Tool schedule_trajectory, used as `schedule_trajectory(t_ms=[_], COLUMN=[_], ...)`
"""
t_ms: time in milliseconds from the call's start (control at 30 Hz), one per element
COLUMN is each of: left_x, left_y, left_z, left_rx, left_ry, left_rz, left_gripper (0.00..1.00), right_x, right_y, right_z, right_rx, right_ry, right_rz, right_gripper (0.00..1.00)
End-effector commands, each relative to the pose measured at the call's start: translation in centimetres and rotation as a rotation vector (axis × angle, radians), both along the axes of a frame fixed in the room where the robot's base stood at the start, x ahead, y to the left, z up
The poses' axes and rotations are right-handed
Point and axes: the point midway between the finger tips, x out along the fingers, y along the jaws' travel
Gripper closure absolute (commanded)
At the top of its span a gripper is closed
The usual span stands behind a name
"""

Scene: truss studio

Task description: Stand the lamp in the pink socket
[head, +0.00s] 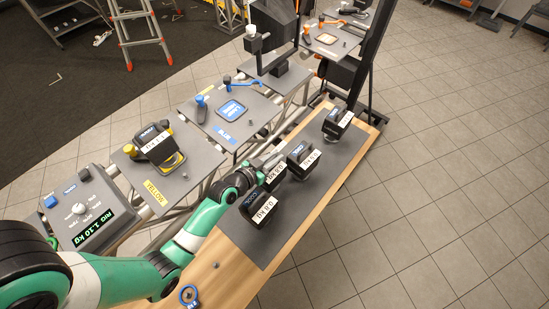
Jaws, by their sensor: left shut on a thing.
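My left gripper (268,165) reaches in over the grey mat and is shut at a dark lamp (274,176) with a white weight label. The lamp is partly hidden by the gripper and neighbouring lamps, and I cannot tell whether it is lifted. Other black lamps stand on the mat: one labelled COOL (256,205) nearest, one (301,158) beyond the gripper, and one (337,122) at the far end. No pink socket can be made out; a plate (278,80) behind the blue one is partly covered by a black post. My right gripper is not in view.
A yellow-labelled plate (157,194) bears a lamp (155,141). The blue-labelled plate (247,128) has an empty-looking pad. A blue ring (188,296) lies on the wooden bench. Dark uprights stand at the back.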

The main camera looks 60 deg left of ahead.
Motion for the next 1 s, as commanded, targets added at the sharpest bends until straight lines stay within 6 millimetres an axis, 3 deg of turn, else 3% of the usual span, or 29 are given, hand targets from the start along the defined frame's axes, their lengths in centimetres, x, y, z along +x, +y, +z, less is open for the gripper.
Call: schedule_trajectory(t_ms=[200,233,400,767,1000], left_x=[0.1,0.0,0.0,-0.3,-4.9], left_y=[0.1,0.0,0.0,-0.1,-1.3], left_z=[-0.2,-0.3,-0.2,0.3,2.0], left_rx=[0.002,0.000,0.000,-0.001,-0.002], left_ry=[-0.006,0.000,0.001,0.002,0.002], left_rz=[0.001,0.000,0.000,0.000,0.003], left_gripper=[1.00,0.80,0.54,0.54,0.54], right_x=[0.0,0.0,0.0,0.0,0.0], right_y=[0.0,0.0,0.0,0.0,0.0], right_z=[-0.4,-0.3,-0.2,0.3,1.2], right_rx=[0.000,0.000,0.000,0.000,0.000], right_ry=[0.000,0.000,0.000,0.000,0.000], right_rz=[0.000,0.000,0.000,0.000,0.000], right_gripper=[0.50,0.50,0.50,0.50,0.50])
